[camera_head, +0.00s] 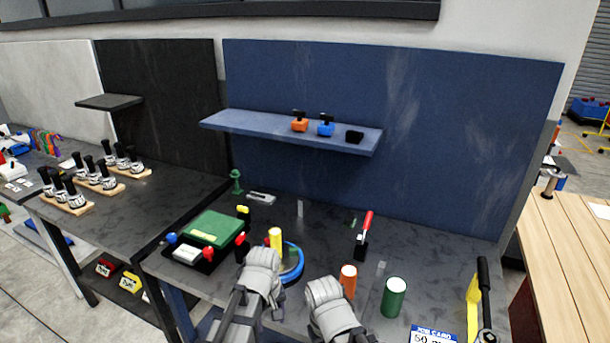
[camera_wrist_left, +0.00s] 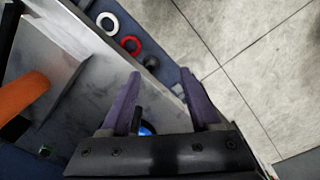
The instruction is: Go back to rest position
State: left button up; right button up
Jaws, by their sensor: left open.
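My left gripper (camera_wrist_left: 161,73) is open, with its two dark purple fingers apart in the left wrist view. Nothing is clasped between its fingertips, which point over a table edge towards a low shelf and the floor. A small black and blue part shows behind the fingers, near the palm. In the head view my two grey arms reach in at the bottom middle, and their links hide the left jaws. My right gripper cannot be made out. A yellow cylinder (camera_head: 276,239) and a blue ring (camera_head: 293,274) stand just beyond my left arm.
An orange cylinder (camera_head: 348,281) and green cylinder (camera_head: 396,297) stand right of my arms. A green-topped box (camera_head: 214,229) with coloured knobs is at left. A red-handled tool (camera_head: 366,228) stands behind. The blue wall shelf (camera_head: 250,123) overhangs the dark table. Rings lie on the low shelf (camera_wrist_left: 130,45).

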pick_arm(q)
jog(key=s+a+m, duration=0.4)
jog(key=a+m, duration=0.2)
jog(key=a, duration=0.2)
jog(key=s+d+f+m+b, duration=0.1)
jog(key=s+d, duration=0.2)
jog(key=d, duration=0.2)
jog(key=s+d+f+m+y+b, duration=0.1)
jog(key=s+d+m, duration=0.1)
jog(key=d, duration=0.4)
jog(key=shift+s+f+g+b, duration=0.25)
jog(key=shift+s+g+b, duration=0.05)
jog(key=shift+s, duration=0.1)
